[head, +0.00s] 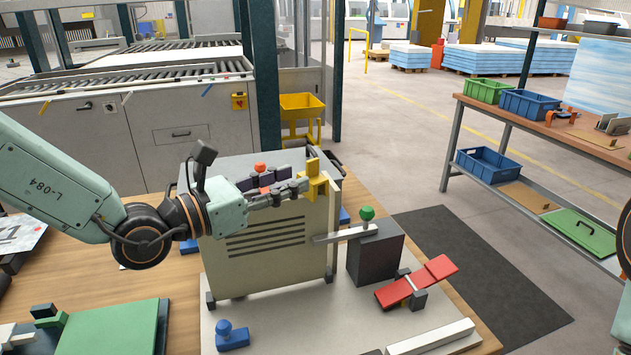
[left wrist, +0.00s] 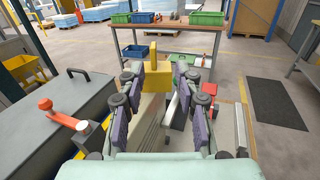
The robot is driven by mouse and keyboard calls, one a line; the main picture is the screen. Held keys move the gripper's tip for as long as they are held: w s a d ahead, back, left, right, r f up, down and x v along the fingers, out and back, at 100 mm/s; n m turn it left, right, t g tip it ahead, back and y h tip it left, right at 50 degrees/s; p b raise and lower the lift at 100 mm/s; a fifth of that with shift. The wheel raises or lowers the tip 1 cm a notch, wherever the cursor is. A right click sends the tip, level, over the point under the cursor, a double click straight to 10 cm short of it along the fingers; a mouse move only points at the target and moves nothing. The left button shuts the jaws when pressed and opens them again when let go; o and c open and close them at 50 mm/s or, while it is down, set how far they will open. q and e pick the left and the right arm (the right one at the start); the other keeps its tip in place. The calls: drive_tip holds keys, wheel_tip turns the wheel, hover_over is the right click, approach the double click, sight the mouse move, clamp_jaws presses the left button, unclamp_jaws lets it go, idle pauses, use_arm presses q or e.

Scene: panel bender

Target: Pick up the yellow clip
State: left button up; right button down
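The yellow clip (head: 317,180) sits at the top right corner of the beige box (head: 275,250), upright. In the left wrist view the yellow clip (left wrist: 154,80) stands ahead, between the two finger lines. My left gripper (head: 300,187) reaches in from the left over the box, its fingertips beside the clip. In the left wrist view my left gripper (left wrist: 158,85) has its fingers spread, with a gap on both sides of the clip. I cannot tell whether a finger touches it. My right gripper is not in view.
A green-knobbed lever (head: 367,213) on a dark block and a red-handled clamp (head: 418,283) stand right of the box. A blue-knobbed piece (head: 231,335) is in front.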

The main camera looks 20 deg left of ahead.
sight(307, 172)
use_arm(q)
drive_tip(key=shift+w+d+f, duration=0.15)
drive_tip(key=shift+w+f, duration=0.05)
drive_tip(key=shift+w, duration=0.65)
drive_tip(key=x, duration=0.4)
drive_tip(key=shift+d+r, duration=0.1)
drive_tip(key=shift+r, duration=0.05)
drive_tip(key=shift+w, duration=0.4)
drive_tip(key=shift+s+d+r, duration=0.15)
drive_tip(key=shift+s, duration=0.05)
drive_tip(key=shift+w, duration=0.25)
drive_tip(key=c, duration=0.6)
drive_tip(key=shift+s, duration=0.2)
clamp_jaws()
